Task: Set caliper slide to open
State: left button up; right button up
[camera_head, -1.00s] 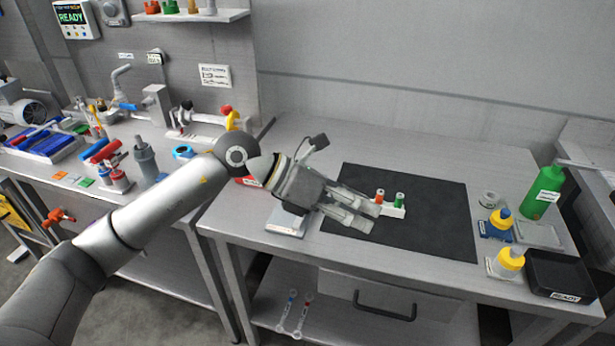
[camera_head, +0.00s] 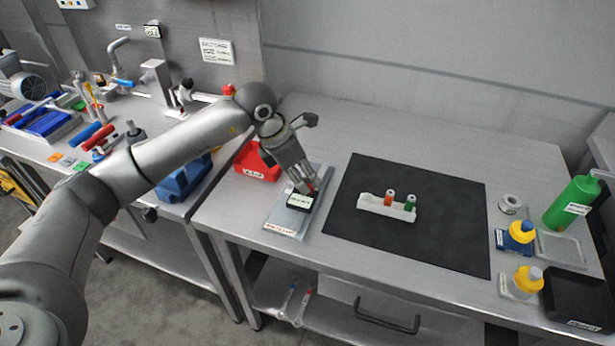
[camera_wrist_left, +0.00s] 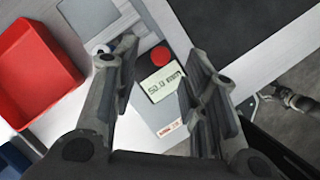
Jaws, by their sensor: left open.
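The caliper, a grey unit with a lit display (camera_head: 299,201) on a pale plate (camera_head: 283,222), sits at the left end of the right-hand table. In the left wrist view its display (camera_wrist_left: 163,83) appears to read about 50 mm, beside a round red knob (camera_wrist_left: 160,57). My left gripper (camera_head: 310,189) points down at the caliper. In the left wrist view the gripper (camera_wrist_left: 165,58) is open, one finger on each side of the knob, with nothing held. Whether the fingers touch the caliper cannot be told. My right gripper is not in view.
A red bin (camera_head: 257,164) stands just left of the caliper, a blue bin (camera_head: 184,181) beyond it. A black mat (camera_head: 440,236) with a white vial rack (camera_head: 384,208) lies to the right. Bottles and a black tray (camera_head: 578,296) stand at the far right.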

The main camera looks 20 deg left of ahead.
aim_at(298, 193)
pick_arm(q)
jog(key=x, duration=0.2)
jog(key=shift+d+f, duration=0.15)
jog(key=shift+f, duration=0.2)
jog(key=shift+w, duration=0.1)
jog(key=shift+c, duration=2.7)
grip_shut()
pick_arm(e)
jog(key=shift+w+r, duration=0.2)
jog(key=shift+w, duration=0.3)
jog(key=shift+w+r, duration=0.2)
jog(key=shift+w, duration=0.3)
